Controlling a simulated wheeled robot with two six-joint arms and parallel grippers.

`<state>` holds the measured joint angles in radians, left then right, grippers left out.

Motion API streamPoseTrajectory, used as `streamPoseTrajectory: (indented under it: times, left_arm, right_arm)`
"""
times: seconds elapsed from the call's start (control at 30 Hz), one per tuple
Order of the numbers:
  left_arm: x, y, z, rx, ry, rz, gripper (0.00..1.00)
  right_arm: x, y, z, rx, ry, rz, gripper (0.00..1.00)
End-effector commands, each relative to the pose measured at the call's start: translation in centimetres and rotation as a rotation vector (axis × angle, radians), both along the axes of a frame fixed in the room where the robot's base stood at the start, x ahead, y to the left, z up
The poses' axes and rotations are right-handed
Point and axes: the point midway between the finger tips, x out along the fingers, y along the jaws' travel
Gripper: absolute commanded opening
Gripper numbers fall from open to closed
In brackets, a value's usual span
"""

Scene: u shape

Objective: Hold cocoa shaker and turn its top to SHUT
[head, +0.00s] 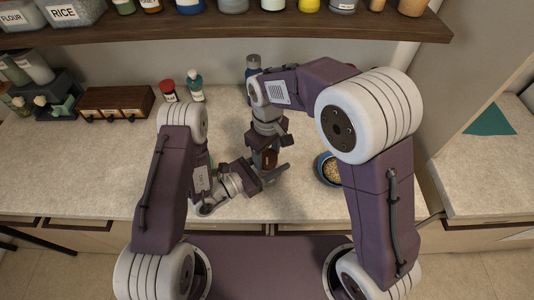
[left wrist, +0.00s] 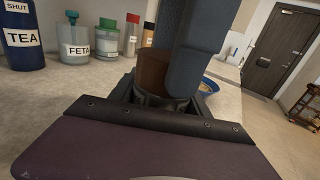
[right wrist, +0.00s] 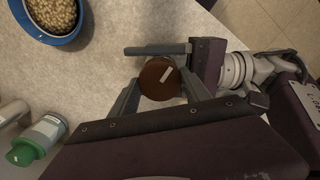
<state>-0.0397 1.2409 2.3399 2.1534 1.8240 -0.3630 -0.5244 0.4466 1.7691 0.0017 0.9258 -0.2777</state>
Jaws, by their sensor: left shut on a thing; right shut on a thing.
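The cocoa shaker (head: 269,158) is a small brown cylinder near the counter's front middle, mostly hidden by my grippers. Its brown round top with a short white mark shows in the right wrist view (right wrist: 157,78). In the left wrist view its brown side (left wrist: 153,72) stands between the jaws, partly covered by a blue-grey finger. My left gripper (head: 268,171) is shut on the shaker from the side. My right gripper (head: 264,148) reaches down from above and is shut on it at the top. The lettering on the top is too small to read.
A blue bowl of pale pieces (head: 330,170) stands just right of the grippers. Behind are a red-capped jar (head: 168,91), a green-capped bottle (head: 195,87) and a blue TEA canister (left wrist: 22,40). A wooden drawer box (head: 115,103) is at left. A shelf (head: 230,28) overhangs the back.

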Motion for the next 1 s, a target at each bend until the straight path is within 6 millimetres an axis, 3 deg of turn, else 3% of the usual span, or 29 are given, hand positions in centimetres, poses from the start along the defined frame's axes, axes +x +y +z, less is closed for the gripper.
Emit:
streamPoseTrajectory:
  times: [0.07,0.1,0.17,0.2,0.57,1.0]
  left_arm:
    - [0.0,0.0,0.0,0.000,0.001,-0.001,0.00]
    - [0.0,0.0,0.0,0.000,0.001,-0.001,0.00]
    - [0.0,0.0,0.0,0.000,0.001,-0.001,0.00]
    - [0.0,0.0,0.0,0.000,0.001,-0.001,0.00]
    - [0.0,0.0,0.0,0.000,0.001,-0.001,0.00]
    - [0.0,0.0,0.0,0.001,0.001,-0.001,0.00]
  right_arm:
    - [0.0,-0.1,0.0,-0.002,-0.001,0.003,0.15]
    - [0.0,-0.1,0.0,-0.002,-0.001,0.003,0.58]
    - [0.0,-0.1,0.0,-0.002,-0.001,0.002,0.75]
    - [0.0,-0.1,0.0,-0.002,-0.001,0.002,0.77]
    - [0.1,0.0,0.9,0.001,-0.004,0.001,0.77]
    - [0.1,0.0,10.7,0.001,-0.004,0.001,0.77]
